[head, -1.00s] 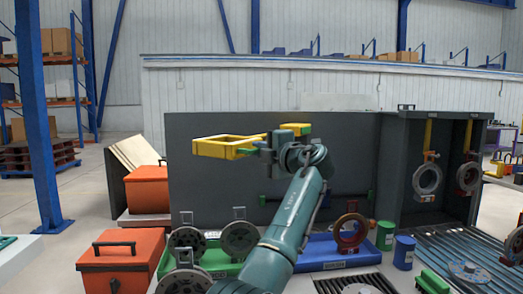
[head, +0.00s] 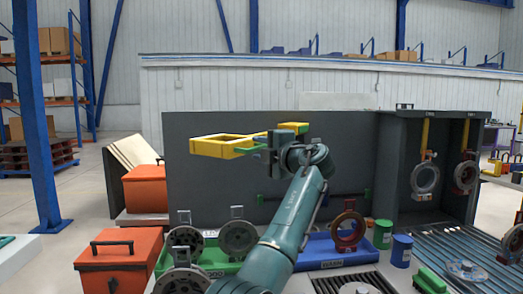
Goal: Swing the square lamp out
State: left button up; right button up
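The square lamp (head: 225,147) is a yellow square frame standing out in front of the dark grey panel, at upper left of centre. A yellow bar (head: 250,151) runs from its right side toward my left gripper (head: 267,147). The gripper is at the right end of that bar, at about the same height as the frame. Its fingers are small and overlap the bar, so I cannot tell whether they are closed on it. A short yellow piece with a dark green block (head: 294,127) shows just above my wrist. My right gripper is not in view.
The dark panel (head: 210,190) stands behind the lamp. Below are grey discs (head: 237,239), a blue tray (head: 318,250) with a red-brown ring (head: 348,230), and orange boxes (head: 120,262). Rings hang in the bay at right (head: 425,179). The space left of the frame looks clear.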

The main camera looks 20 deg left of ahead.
pick_arm(q)
jog(key=b+v, duration=0.3)
jog(key=v, duration=1)
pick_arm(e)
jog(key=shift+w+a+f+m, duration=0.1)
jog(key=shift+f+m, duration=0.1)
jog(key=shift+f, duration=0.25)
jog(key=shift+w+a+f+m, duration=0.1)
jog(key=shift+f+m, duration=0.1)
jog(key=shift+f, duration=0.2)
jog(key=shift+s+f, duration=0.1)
